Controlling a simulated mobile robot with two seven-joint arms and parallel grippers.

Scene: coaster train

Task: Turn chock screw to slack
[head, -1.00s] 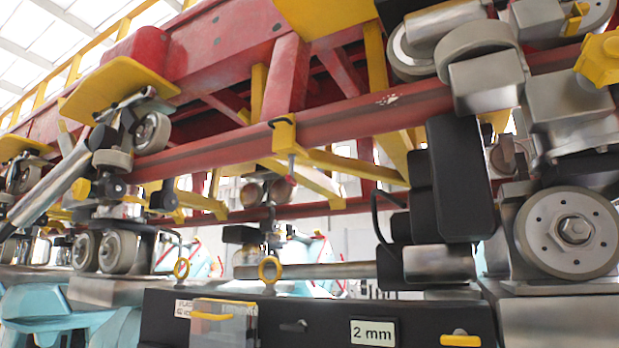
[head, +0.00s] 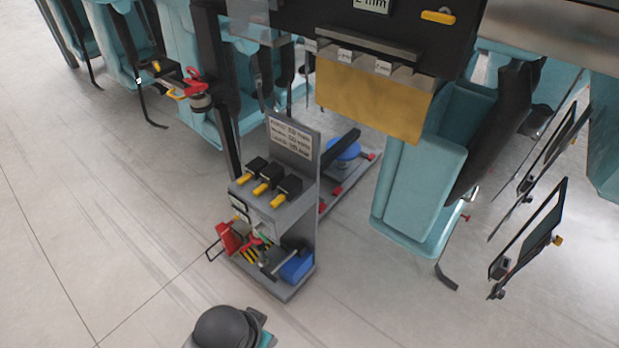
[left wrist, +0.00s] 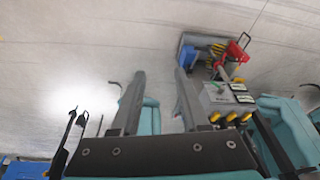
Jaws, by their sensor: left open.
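I cannot make out the chock screw in either view now. In the left wrist view my left gripper (left wrist: 158,82) is open, with its two grey fingers apart and nothing between them. It points down over the pale floor, beside the grey tool caddy (left wrist: 238,100). The caddy (head: 314,190) stands on the floor in the head view. It has a printed sign and several black-and-yellow handles, with red, yellow and blue items below. My right gripper is not in view.
Teal seats (head: 415,190) hang at the right and upper left. A black panel with a "2 mm" label (head: 372,4) is above a tan sheet (head: 370,105). A yellow, red and black fitting (head: 180,88) is at upper left. The floor (head: 90,200) at left is clear.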

